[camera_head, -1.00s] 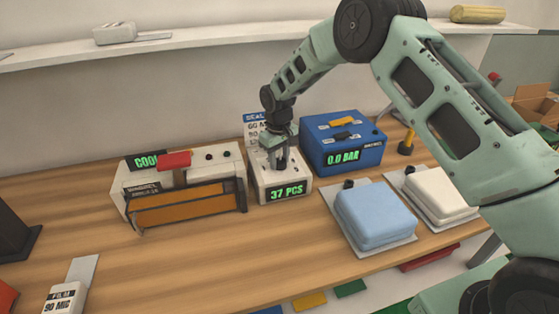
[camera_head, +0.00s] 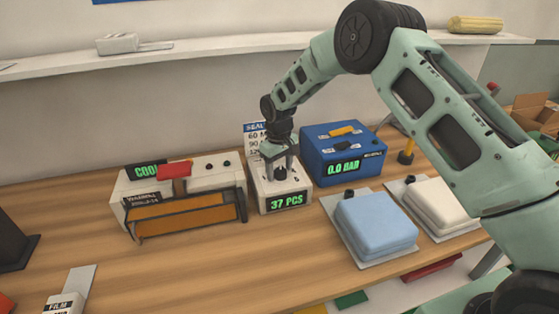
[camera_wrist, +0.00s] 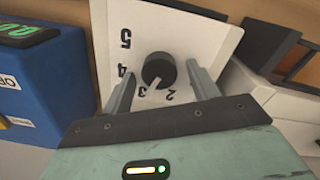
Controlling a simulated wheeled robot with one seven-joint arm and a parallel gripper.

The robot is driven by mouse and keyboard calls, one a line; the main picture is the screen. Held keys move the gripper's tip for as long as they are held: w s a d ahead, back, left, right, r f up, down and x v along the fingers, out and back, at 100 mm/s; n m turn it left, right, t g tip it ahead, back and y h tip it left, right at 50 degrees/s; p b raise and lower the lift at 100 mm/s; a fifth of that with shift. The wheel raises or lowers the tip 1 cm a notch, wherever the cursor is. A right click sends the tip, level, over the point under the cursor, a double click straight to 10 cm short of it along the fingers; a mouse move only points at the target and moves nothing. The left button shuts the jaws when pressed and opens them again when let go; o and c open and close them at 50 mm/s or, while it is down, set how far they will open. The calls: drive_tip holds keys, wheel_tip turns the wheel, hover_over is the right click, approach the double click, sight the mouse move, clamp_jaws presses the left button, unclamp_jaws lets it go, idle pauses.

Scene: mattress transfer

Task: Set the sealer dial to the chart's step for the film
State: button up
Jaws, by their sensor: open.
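A black dial knob (camera_wrist: 158,70) with a white pointer sits on a white face in the wrist view. The numbers 5, 4, 3 and 2 show; the pointer aims down, between 3 and 2 and nearer 3. My gripper (camera_wrist: 161,70) is open, with one finger on each side of the knob; contact cannot be told. In the head view my gripper (camera_head: 283,166) is over the white box (camera_head: 268,206) reading "37 PCS". The sealer (camera_head: 137,185) reading "COOL" stands to its left. The chart (camera_head: 254,132) is partly hidden behind my gripper. The film pack (camera_head: 62,304) is cut off at the bottom left.
A blue box (camera_head: 320,155) reading "0.0 BAR" stands just right of the white box. A light blue pad (camera_head: 375,222) and a white pad (camera_head: 440,200) lie on plates further right. A shelf (camera_head: 230,55) runs along the wall. The wooden tabletop (camera_head: 220,265) is clear in front.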

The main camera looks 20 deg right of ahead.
sight(278, 170)
wheel_tip(278, 170, up, 17)
drive_tip(key=b, duration=0.3)
drive_tip(key=shift+a+r, duration=0.15)
drive_tip(key=shift+a, duration=0.05)
